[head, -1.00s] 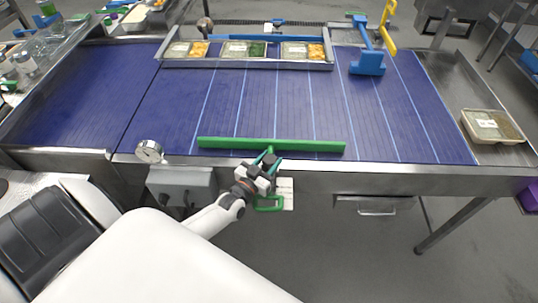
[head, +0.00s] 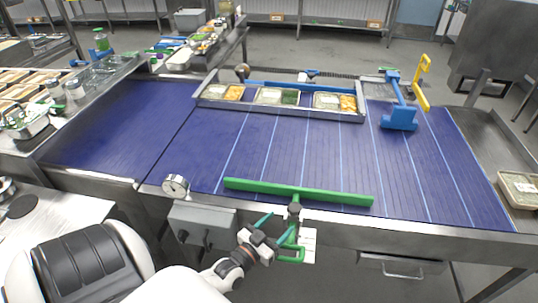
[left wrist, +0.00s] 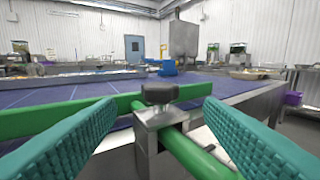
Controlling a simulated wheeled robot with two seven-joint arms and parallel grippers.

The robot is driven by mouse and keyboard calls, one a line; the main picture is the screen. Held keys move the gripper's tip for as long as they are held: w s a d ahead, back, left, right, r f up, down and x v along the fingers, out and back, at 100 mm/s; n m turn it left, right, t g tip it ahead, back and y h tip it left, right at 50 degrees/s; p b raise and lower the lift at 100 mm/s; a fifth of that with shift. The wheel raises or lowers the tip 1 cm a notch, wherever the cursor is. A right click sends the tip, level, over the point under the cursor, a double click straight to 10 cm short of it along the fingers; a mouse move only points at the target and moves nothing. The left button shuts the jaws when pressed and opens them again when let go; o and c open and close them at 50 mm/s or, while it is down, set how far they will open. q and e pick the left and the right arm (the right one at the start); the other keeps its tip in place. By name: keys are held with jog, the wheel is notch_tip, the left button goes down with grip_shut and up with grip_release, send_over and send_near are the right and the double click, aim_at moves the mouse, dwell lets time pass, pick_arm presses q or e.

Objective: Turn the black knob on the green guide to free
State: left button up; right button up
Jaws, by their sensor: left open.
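The green guide (head: 330,196) lies along the near edge of the blue belt. The black knob (head: 294,208) sits on top of a metal clamp block at the belt's front rail, where the guide's green rod passes. In the left wrist view the knob (left wrist: 160,92) stands upright on its block, ahead of and between my fingers. My left gripper (head: 278,229) is open, with teal fingers on either side of the view and nothing between them at their tips. It is close in front of the knob and appears apart from it. My right gripper is not in view.
A steel frame with filled trays (head: 280,106) spans the far side of the belt. The belt's middle is clear.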

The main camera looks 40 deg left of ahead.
pick_arm(q)
jog(key=shift+s, duration=1.95)
